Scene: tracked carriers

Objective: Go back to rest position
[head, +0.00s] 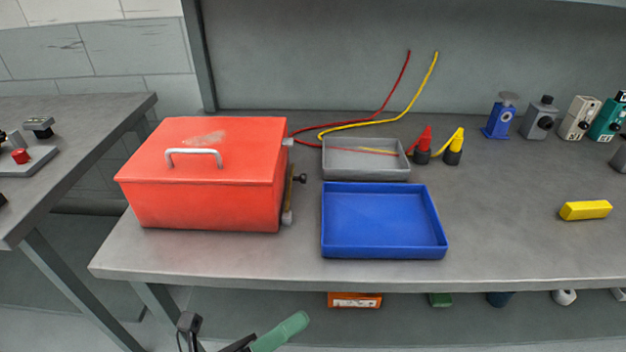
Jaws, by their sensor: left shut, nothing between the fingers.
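My left gripper (296,322) is at the bottom edge of the head view, in front of and below the workbench. Its green fingers are shut with nothing between them, and they point up and to the right. A black part of my left arm shows to their left. The gripper touches nothing that I can see. My right gripper is out of view.
The workbench (520,255) holds a closed red box (205,205), an empty-looking blue tray (380,215), a grey tray (365,163) with red and yellow leads, and a yellow block (585,210). Several devices line the back right. Another table (85,115) stands left.

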